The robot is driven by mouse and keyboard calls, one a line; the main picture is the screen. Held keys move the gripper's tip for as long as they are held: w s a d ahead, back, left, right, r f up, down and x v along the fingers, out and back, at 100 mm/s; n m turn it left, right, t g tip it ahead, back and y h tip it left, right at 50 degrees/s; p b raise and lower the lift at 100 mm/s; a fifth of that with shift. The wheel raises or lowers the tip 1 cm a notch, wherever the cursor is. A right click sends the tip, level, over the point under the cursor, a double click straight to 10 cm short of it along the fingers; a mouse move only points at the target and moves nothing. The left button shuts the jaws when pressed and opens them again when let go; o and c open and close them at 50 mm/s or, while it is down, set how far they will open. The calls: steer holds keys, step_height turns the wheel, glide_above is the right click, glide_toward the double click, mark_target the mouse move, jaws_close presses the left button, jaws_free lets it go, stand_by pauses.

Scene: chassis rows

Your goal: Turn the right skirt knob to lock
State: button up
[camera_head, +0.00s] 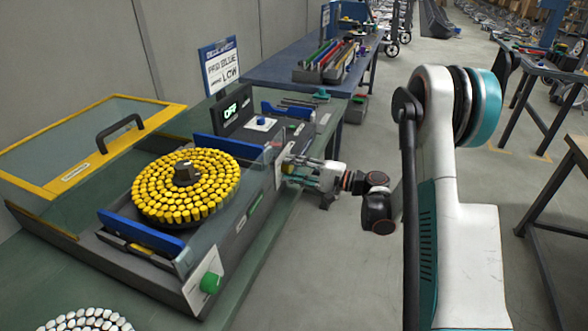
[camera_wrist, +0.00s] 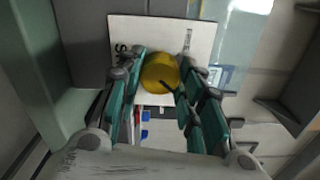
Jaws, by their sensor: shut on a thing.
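The yellow knob (camera_wrist: 160,73) sits on a white plate (camera_wrist: 206,42) in the wrist view, with a dark line on its face running down to the right.
The machine carries a round tray of yellow caps (camera_head: 186,184) between blue rails (camera_head: 140,232). A green knob (camera_head: 210,282) stands on a white plate at its near corner. A display (camera_head: 237,110) reads OFF. A yellow-framed lid (camera_head: 80,145) lies left. The aisle floor is clear.

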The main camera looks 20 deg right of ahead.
steer(key=o, duration=1.1)
steer(key=shift+c, duration=0.2)
steer(key=v, duration=1.2)
